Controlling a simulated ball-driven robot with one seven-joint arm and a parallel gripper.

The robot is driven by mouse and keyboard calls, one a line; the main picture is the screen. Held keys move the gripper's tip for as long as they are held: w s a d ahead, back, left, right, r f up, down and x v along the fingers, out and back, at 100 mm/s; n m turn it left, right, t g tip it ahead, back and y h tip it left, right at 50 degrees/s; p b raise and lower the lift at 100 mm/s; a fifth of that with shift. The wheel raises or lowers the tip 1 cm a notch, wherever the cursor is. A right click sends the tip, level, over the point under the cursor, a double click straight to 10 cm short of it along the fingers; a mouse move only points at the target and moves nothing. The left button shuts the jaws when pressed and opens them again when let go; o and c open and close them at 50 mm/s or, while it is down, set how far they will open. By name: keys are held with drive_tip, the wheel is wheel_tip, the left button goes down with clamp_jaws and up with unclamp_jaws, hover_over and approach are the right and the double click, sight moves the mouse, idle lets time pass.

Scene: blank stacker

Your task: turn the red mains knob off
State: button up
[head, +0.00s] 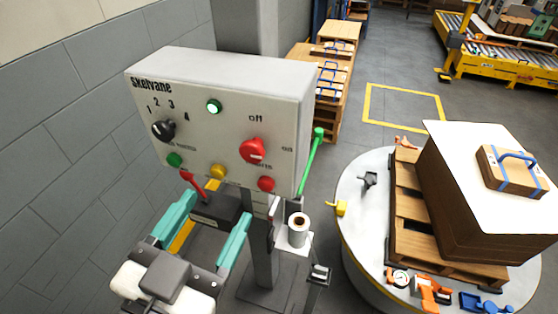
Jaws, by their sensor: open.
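The red mains knob (251,148) is on the right half of the pale "Skelvane" control box (225,120). The word "off" is printed above it and "on" to its right. A white mark on the knob lies on its lower right part, towards the "on" side. My gripper (217,207) is open and empty, with two teal fingers spread apart. It shows below the control box in the picture, apart from the knob. Nothing hides the knob.
The box also has a black selector (163,130), green, yellow and red buttons, and a lit green lamp (214,106). A green lever (312,160) stands at its right. A turntable (355,210) with a loaded pallet is at right. A block wall (60,170) is at left.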

sight(250, 154)
drive_tip(key=p+x, duration=0.2)
drive_tip(key=x, duration=0.7)
drive_tip(key=shift+s, duration=0.1)
drive_tip(key=shift+x, duration=0.95)
drive_tip(key=c, duration=1.1)
drive_tip(key=shift+o, duration=0.2)
